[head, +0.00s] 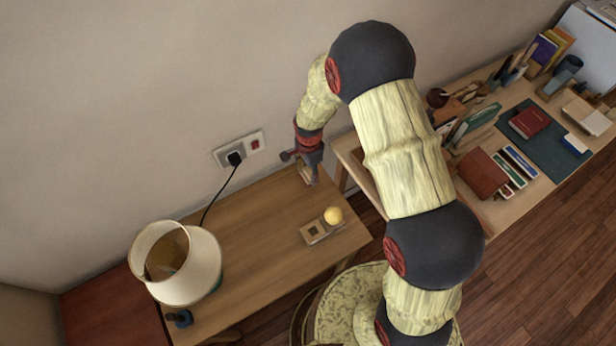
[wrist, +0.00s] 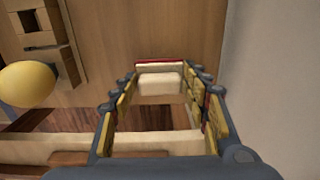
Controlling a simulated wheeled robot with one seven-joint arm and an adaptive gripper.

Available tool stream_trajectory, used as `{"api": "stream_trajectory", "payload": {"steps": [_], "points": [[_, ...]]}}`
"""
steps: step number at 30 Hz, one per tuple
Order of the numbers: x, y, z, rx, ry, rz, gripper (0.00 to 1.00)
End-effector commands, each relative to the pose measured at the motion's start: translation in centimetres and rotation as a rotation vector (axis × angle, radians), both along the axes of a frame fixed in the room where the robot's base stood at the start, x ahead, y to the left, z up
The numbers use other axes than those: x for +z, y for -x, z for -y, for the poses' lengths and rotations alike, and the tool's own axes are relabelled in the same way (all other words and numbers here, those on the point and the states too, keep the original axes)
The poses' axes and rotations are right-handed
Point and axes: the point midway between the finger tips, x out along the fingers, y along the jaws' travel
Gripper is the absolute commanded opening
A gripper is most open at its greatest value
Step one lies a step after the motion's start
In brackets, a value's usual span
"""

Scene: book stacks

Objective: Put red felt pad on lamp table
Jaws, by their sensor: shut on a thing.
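My gripper (head: 308,168) is at the far right corner of the wooden lamp table (head: 262,215), near the wall. In the wrist view its two fingers (wrist: 162,76) stand on either side of a pale block-like thing with a red strip along its far edge, which I take to be the red felt pad (wrist: 160,64). The gripper is shut on it. The pad's full face is hidden from this angle. In the head view only a small pale part shows under the fingers. I cannot tell whether it touches the table top (wrist: 150,30).
A lamp (head: 205,262) stands at the table's left end, with a small dark blue thing (head: 180,318) in front. A yellow ball (head: 333,215) sits by a wooden holder (head: 313,232) near the right front. The middle is clear. A cluttered desk (head: 505,205) stands right.

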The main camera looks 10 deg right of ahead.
Motion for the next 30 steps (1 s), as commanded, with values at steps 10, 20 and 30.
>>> {"api": "stream_trajectory", "payload": {"steps": [10, 20, 30], "points": [[-3.5, -0.6, 0.0, 0.001, 0.001, -0.002, 0.14], [-3.9, -0.7, 0.0, 0.001, 0.000, 0.001, 0.14], [-4.1, -0.7, 0.0, 0.001, 0.000, 0.000, 0.60]]}}
